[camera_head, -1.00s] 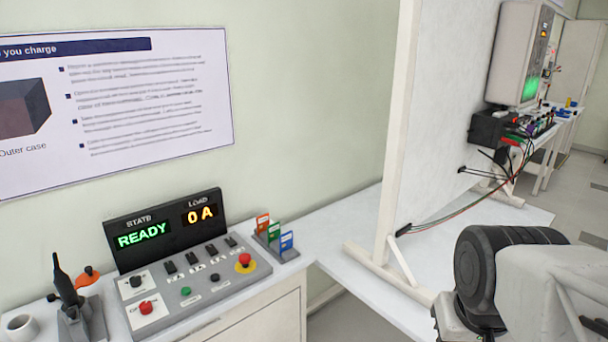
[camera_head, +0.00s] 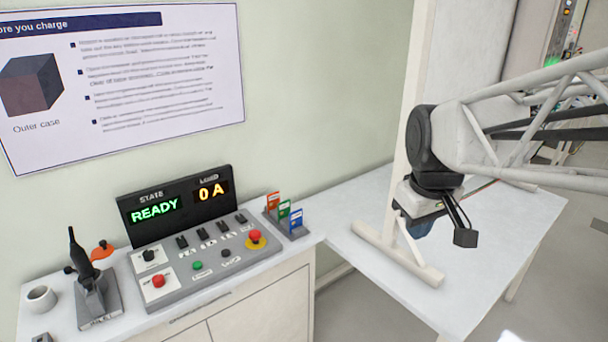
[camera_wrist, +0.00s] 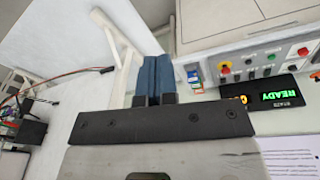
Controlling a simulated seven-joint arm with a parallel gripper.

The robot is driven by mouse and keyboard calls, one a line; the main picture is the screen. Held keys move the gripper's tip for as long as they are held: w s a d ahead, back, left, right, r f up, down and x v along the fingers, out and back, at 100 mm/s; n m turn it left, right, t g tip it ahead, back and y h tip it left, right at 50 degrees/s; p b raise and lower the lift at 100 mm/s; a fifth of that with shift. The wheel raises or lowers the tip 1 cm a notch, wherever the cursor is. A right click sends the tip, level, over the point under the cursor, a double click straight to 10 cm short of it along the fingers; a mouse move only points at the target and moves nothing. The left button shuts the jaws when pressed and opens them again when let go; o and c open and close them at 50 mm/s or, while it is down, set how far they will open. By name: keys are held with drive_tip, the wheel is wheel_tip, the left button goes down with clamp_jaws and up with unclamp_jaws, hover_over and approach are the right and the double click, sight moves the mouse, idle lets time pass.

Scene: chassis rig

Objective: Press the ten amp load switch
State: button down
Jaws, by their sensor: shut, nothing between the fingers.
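The control panel (camera_head: 205,262) stands on the left counter. Its display (camera_head: 176,205) reads STATE READY and LOAD 0 A. A row of several small black load switches (camera_head: 203,235) runs below the display; their labels are too small to read, so I cannot tell which is ten amp. The panel also shows upside down at the right of the wrist view (camera_wrist: 262,66). My gripper (camera_head: 416,230) is well right of the panel, above the right table and touching nothing. Its blue fingers (camera_wrist: 153,62) are together and empty in the wrist view.
The panel also has a red and yellow stop button (camera_head: 256,239), a green button (camera_head: 197,265) and a red button (camera_head: 158,280). A card rack (camera_head: 291,224) stands to its right. A black handheld tool (camera_head: 90,275) and cup (camera_head: 41,298) stand left. A white upright partition (camera_head: 405,150) stands behind my gripper.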

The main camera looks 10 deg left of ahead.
drive_tip(key=w+a+r+n, duration=0.1)
drive_tip(key=w+a+n, duration=0.65)
drive_tip(key=w, duration=0.65)
drive_tip(key=n+g, duration=0.2)
drive_tip(key=n, duration=1.2)
hover_over(239, 215)
wheel_tip(239, 215, down, 15)
drive_tip(key=shift+s, duration=0.15)
wheel_tip(239, 215, down, 14)
drive_tip(key=shift+r, duration=0.1)
